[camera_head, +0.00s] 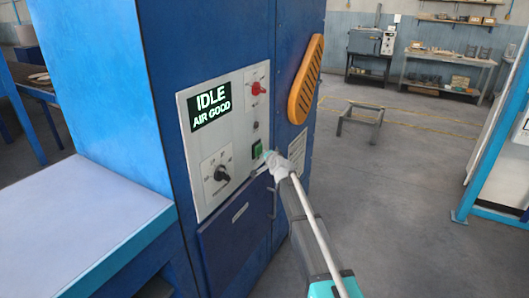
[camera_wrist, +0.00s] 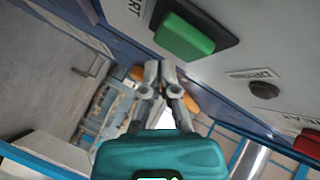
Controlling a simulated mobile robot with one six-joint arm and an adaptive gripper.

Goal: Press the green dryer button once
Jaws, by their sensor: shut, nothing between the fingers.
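The green dryer button (camera_head: 257,149) is on the lower right of the light grey control panel (camera_head: 205,143) on the blue dryer cabinet. In the wrist view the green button (camera_wrist: 184,38) stands out from a black plate, above and slightly right of my fingertips. My gripper (camera_head: 268,156) is shut and empty, close beside the button on its right in the head view. In the wrist view the closed fingers of my gripper (camera_wrist: 160,68) appear apart from the button's face.
A black rotary knob (camera_head: 221,173) and a red switch (camera_head: 258,88) share the panel. A small dark round knob (camera_wrist: 264,90) shows in the wrist view. An orange slotted handle (camera_head: 306,78) juts from the cabinet. A pale table (camera_head: 80,222) stands at left; open floor lies right.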

